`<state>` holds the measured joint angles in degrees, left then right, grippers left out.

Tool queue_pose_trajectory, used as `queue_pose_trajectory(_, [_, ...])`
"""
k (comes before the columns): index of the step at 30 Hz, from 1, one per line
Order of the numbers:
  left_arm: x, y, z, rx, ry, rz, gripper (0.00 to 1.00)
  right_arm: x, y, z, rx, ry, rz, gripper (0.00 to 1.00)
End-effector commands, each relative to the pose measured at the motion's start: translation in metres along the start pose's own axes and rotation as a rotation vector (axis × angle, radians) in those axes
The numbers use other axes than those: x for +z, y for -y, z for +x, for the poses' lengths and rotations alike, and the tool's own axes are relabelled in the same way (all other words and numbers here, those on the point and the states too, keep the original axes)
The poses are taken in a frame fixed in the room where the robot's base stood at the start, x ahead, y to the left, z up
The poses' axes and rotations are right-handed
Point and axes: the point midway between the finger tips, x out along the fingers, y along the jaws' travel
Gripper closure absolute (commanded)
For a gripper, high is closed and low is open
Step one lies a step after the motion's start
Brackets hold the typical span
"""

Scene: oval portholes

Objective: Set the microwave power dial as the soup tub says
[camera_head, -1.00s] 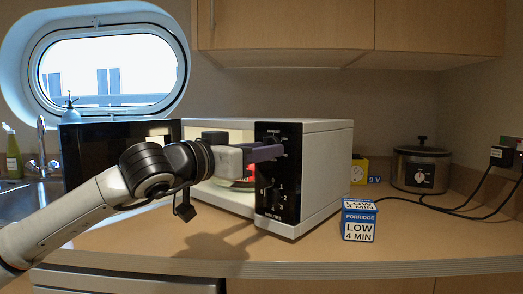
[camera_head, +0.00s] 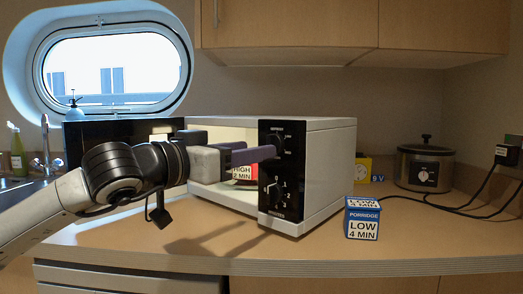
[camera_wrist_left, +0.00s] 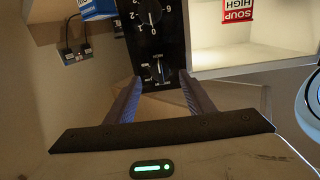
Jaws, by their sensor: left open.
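The microwave (camera_head: 330,170) stands open on the counter. Its black panel carries the power dial (camera_head: 274,141) above the minutes dial (camera_head: 272,192). The red soup tub (camera_head: 254,180) is inside; its label reads HIGH, 2 MIN. In the left wrist view the soup tub (camera_wrist_left: 238,12) appears upside down, reading SOUP HIGH. My left gripper (camera_head: 270,153) is open in front of the panel and partly covers the power dial. In the left wrist view the power dial (camera_wrist_left: 158,72) appears between the open fingertips (camera_wrist_left: 158,80), apart from both; its exact setting is unclear. My right gripper is not in view.
A blue porridge tub (camera_head: 362,220), reading LOW 4 MIN, stands right of the microwave. Behind are a yellow box (camera_head: 362,169) and a slow cooker (camera_head: 424,167) with cables. The open door (camera_head: 105,140) extends left. The front counter is mostly clear.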

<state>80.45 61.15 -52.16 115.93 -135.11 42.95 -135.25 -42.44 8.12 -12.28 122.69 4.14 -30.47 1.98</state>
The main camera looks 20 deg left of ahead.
Motion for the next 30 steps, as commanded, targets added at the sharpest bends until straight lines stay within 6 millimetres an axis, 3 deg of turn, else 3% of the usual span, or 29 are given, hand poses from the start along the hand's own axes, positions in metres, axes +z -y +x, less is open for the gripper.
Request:
queue_pose_trajectory(4, [0.001,0.001,-0.029,-0.002,0.0,0.002,0.51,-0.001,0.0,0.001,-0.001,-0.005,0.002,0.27])
queue_pose_trajectory(10, [0.001,0.0,-0.05,0.0,0.001,0.001,0.51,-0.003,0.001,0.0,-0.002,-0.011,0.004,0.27])
queue_pose_trajectory(26, [0.0,0.0,-0.053,0.001,0.001,-0.001,0.51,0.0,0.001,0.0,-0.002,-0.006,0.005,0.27])
queue_pose_trajectory(30, [0.016,-0.015,-0.047,0.052,0.03,-0.085,0.51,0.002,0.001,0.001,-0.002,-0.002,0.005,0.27])
